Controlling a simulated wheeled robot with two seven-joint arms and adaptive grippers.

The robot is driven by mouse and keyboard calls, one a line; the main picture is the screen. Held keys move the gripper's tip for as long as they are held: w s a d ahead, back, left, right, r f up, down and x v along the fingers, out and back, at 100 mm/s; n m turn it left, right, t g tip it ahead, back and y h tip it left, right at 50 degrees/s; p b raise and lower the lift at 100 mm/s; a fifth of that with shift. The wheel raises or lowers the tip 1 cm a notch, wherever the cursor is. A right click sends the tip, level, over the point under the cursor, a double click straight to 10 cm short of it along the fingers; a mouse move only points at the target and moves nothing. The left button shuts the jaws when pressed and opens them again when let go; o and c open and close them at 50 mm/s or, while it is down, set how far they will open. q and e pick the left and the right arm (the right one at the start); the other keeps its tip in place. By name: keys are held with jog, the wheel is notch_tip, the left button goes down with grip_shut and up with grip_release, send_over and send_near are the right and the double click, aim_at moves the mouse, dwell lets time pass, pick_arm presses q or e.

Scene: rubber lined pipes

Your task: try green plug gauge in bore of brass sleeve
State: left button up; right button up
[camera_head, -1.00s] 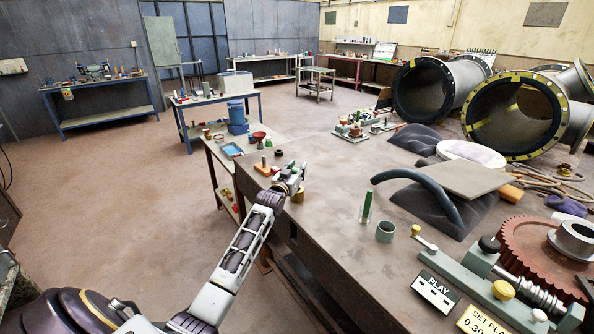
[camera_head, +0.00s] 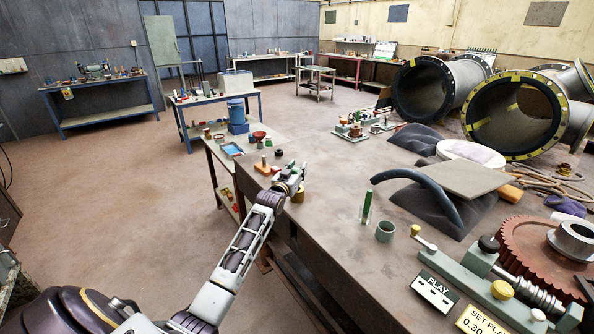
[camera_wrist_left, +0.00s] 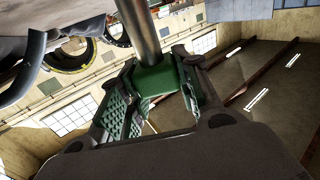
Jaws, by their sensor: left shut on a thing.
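My left gripper (camera_head: 299,180) is over the near-left edge area of the long bench. In the left wrist view its fingers (camera_wrist_left: 150,95) are shut on the green plug gauge (camera_wrist_left: 157,79), whose steel pin (camera_wrist_left: 138,30) runs out of the top of the picture. The brass sleeve (camera_head: 299,195) stands on the bench just below the gripper in the head view, partly covered by it. I cannot tell whether the gauge is in the bore. My right gripper is not in view.
A green upright cylinder (camera_head: 367,206) and a grey-green ring (camera_head: 385,231) stand to the right on the bench. An orange block with a peg (camera_head: 263,167) is just left of the gripper. A dark curved hose (camera_head: 420,184) lies further right.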

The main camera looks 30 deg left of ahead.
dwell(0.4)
pick_arm(q)
jog(key=shift+f, duration=0.5)
dwell(0.4)
jog(key=shift+f+b, duration=0.4)
jog(key=shift+f, duration=0.15)
jog(key=shift+f, duration=0.25)
dwell(0.3)
jog(key=shift+f+b, duration=0.35)
jog(key=shift+f, duration=0.15)
jog(key=shift+f, duration=0.55)
dwell(0.4)
jog(key=shift+f+b, duration=0.3)
jog(key=shift+b, duration=0.05)
jog(key=shift+f, duration=0.3)
jog(key=shift+f, duration=0.2)
